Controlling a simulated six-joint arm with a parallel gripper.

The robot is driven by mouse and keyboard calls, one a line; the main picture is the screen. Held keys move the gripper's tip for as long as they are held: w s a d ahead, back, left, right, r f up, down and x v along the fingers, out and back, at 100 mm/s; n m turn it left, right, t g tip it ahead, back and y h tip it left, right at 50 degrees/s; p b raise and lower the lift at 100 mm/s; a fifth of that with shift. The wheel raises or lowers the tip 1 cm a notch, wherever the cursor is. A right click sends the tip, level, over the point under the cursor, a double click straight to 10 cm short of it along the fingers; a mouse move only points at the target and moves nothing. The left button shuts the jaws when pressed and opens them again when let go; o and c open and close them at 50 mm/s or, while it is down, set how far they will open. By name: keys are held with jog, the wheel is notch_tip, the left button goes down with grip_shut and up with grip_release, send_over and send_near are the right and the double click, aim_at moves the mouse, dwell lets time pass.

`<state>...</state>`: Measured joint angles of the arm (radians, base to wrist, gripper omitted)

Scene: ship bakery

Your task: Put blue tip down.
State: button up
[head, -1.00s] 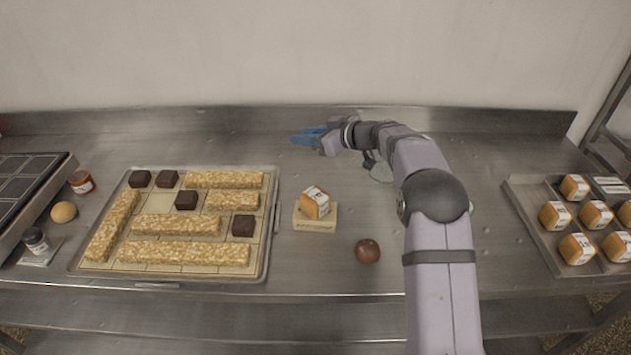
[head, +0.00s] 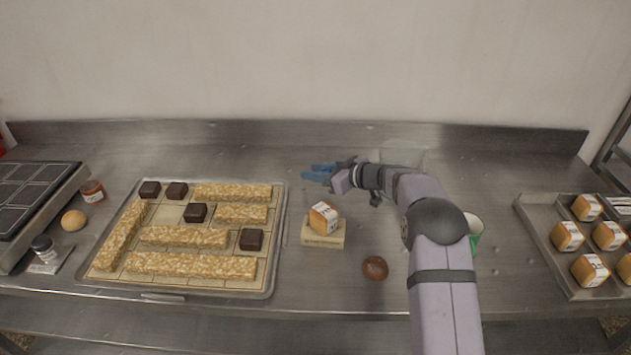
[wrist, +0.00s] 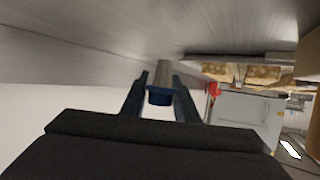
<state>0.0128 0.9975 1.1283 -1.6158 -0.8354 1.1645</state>
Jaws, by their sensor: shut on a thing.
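My gripper (head: 316,173) is at the back middle of the steel counter, pointing left, with two blue fingers in the head view. In the wrist view its two dark fingers (wrist: 160,101) are shut on a small piece with a grey body and a dark blue end, apparently the blue tip (wrist: 162,82). In the head view the tip cannot be made out between the fingers. The gripper's height above the counter is hard to judge.
A tray (head: 272,274) of oat bars and dark squares lies at left. A small wooden block (head: 322,240) bears a labelled cube. A brown ball (head: 375,267) and a green-and-white cup (head: 476,236) are near my arm. A tray of cubes (head: 530,236) stands at right.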

aim_at(316, 190)
jog(key=shift+f, duration=1.65)
jog(key=shift+f, duration=0.15)
jog(key=o, duration=1)
jog(key=shift+d+r, duration=0.1)
jog(key=shift+r, duration=0.1)
jog(key=b+v, duration=0.1)
jog(key=v, duration=1)
jog(key=shift+s+d+r, duration=0.2)
jog(key=shift+d+r, duration=0.05)
